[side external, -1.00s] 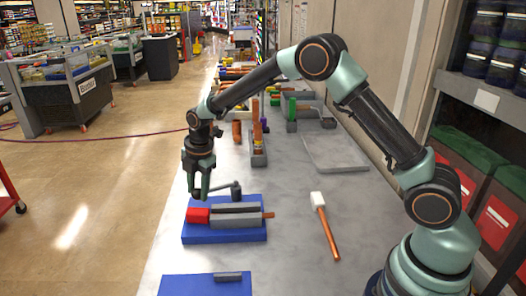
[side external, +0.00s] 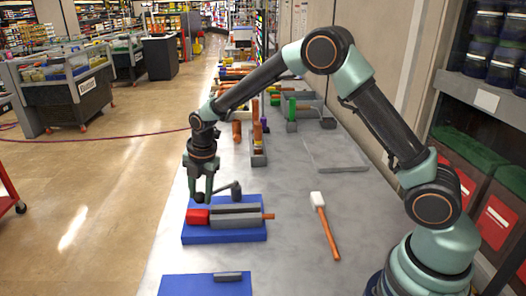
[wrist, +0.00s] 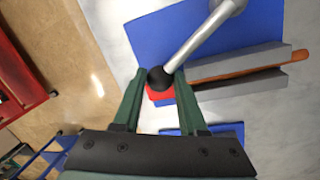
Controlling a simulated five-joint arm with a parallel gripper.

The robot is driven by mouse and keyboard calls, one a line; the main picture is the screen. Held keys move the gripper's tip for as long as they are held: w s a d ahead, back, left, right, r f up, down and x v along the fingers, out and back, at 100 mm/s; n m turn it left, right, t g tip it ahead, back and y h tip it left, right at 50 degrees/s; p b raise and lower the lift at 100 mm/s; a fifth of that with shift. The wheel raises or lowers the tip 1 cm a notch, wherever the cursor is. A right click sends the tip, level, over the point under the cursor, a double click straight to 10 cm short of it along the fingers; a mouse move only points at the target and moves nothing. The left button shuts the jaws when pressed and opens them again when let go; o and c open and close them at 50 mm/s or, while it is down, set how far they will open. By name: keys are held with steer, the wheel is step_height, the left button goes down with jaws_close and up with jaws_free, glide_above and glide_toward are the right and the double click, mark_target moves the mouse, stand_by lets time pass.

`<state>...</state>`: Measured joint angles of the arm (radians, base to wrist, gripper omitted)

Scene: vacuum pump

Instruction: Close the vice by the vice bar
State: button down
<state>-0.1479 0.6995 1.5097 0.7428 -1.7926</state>
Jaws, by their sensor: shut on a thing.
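The vice stands on a blue base plate (side external: 225,238). Its two long grey jaws (side external: 235,221) lie side by side, with a brown rod (wrist: 240,65) between them and a red block (side external: 197,217) at the left end. The grey vice bar (side external: 219,189) runs from a pivot post at the back of the vice to a black ball knob (wrist: 160,78). My gripper (wrist: 158,76) is shut on this knob, one green finger on each side. In the side view, my gripper (side external: 200,197) is above the red block, and its fingers partly hide the knob.
A white-headed mallet (side external: 322,225) lies to the right of the vice. Another blue plate (side external: 205,285) with a grey part is in front. Wooden tools and coloured blocks stand behind, near a flat grey tray (side external: 338,153). The bench's left edge is close to the vice.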

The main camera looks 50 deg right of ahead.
steer(key=shift+s+n, duration=0.7)
steer(key=shift+c, duration=2.3)
jaws_free()
steer(key=shift+r, duration=0.1)
step_height(320, 180, up, 12)
steer(key=s, duration=0.2)
steer(key=shift+d, duration=0.15)
